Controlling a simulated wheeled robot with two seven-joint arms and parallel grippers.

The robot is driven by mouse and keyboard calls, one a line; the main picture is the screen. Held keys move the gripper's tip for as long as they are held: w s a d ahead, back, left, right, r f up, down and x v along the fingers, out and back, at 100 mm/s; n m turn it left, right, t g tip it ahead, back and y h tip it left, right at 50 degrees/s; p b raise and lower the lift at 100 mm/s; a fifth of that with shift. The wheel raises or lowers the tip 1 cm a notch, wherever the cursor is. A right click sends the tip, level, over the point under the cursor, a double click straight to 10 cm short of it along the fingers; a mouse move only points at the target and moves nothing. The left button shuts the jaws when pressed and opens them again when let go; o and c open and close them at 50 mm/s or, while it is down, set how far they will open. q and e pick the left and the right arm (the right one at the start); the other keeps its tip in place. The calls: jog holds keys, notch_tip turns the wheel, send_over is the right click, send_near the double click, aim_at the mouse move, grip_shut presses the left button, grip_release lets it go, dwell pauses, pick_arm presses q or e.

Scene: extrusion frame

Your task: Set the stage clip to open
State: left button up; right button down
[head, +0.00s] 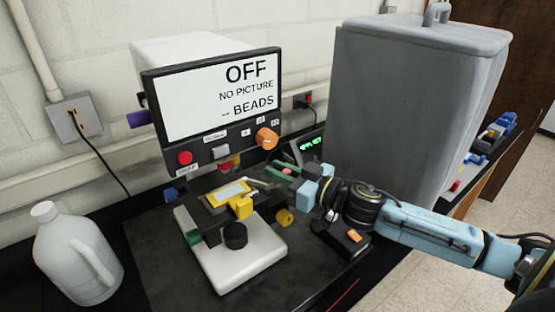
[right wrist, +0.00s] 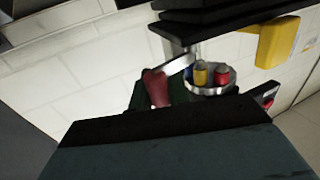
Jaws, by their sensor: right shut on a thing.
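The microscope stage (head: 225,193) is a dark plate above a white base (head: 240,262), with a yellow-framed slide on it. The stage clip is a thin silver arm (head: 262,184) at the slide's right side. In the right wrist view its silver arm (right wrist: 181,65) ends in a red tip (right wrist: 156,88). My right gripper (head: 284,172) reaches in from the right, and its green fingers are shut on that red tip. The fingers partly hide the tip. I cannot tell exactly how far the clip arm is swung. My left gripper is not in view.
A screen (head: 215,95) reading "OFF, NO PICTURE, -- BEADS" stands behind the stage. An orange knob (head: 266,138) sits on its panel. A grey covered box (head: 415,100) stands close behind my right arm. A white jug (head: 75,255) stands at the left. The dark mat's front left is clear.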

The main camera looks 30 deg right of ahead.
jog(key=m+h, duration=0.1)
jog(key=h, duration=0.1)
jog(key=s+m+t+h+p, duration=0.1)
jog(key=shift+r+m+h, duration=0.1)
jog(key=shift+m+h, duration=0.3)
jog(key=m+h, duration=0.1)
jog(key=h, duration=0.1)
jog(key=m+h, duration=0.1)
jog(key=shift+s+h, duration=0.3)
jog(key=shift+h, duration=0.1)
pick_arm(q)
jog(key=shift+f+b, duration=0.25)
jog(key=shift+b, duration=0.85)
pick_arm(e)
jog(key=shift+s+a+m+g+h, duration=0.1)
jog(key=shift+s+m+g+h, duration=0.1)
jog(key=shift+m+h, duration=0.7)
jog(key=shift+s+a+m+g+h, duration=0.15)
jog(key=shift+m+h, duration=0.35)
jog(key=shift+h, duration=0.65)
jog(key=shift+s+m+g+h, duration=0.15)
jog(key=shift+s+m+h, duration=0.1)
jog(key=shift+m+h, duration=0.65)
jog(key=shift+h, duration=0.25)
jog(key=c, duration=1.3)
grip_release()
jog(key=shift+s+a, duration=0.1)
